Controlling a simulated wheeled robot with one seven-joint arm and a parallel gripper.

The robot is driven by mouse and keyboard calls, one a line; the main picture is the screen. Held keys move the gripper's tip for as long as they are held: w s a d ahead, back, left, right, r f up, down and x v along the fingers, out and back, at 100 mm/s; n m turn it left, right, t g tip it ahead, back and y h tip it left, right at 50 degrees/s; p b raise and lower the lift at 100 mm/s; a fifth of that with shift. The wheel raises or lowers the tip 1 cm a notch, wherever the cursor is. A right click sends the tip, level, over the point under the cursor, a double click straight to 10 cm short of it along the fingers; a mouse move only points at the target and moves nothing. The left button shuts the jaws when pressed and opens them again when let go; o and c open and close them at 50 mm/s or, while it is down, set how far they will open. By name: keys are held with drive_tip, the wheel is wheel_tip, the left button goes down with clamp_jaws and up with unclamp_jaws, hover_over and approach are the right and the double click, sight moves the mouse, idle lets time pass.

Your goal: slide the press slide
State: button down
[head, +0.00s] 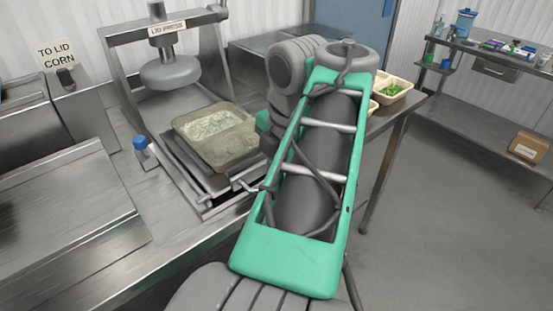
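The lid press (167,60) stands at the upper left, with its round press head (170,72) raised over a metal base. The press slide (188,165) is a dark tray on rails, sticking out in front of the press head. A rectangular tub (228,150) with pale, whitish contents sits on the slide, clear of the press head. A metal bar (240,187) shows at the slide's right front corner, close to my arm. My arm with its green guard fills the middle. My gripper is hidden behind it, so its contact with the slide does not show.
A blue-capped bottle (142,148) stands left of the slide. A sign (57,53) reads "TO LID CORN". Food trays (392,90) with green contents sit at the bench's right end. Open floor lies right, before a shelf (480,75) and cardboard box (527,147).

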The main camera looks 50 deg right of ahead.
drive_tip(key=shift+s+f, duration=0.1)
drive_tip(key=shift+s, duration=0.05)
drive_tip(key=c, duration=1.5)
unclamp_jaws()
drive_tip(key=shift+s, duration=0.1)
drive_tip(key=r+p, duration=0.2)
drive_tip(key=s+r+p, duration=0.1)
drive_tip(key=r+p, duration=0.1)
drive_tip(key=r, duration=0.1)
drive_tip(key=r+p, duration=0.2)
drive_tip(key=shift+s+a+r, duration=0.1)
drive_tip(key=shift+s+r, duration=0.15)
drive_tip(key=shift+r, duration=0.15)
drive_tip(key=shift+a, duration=0.1)
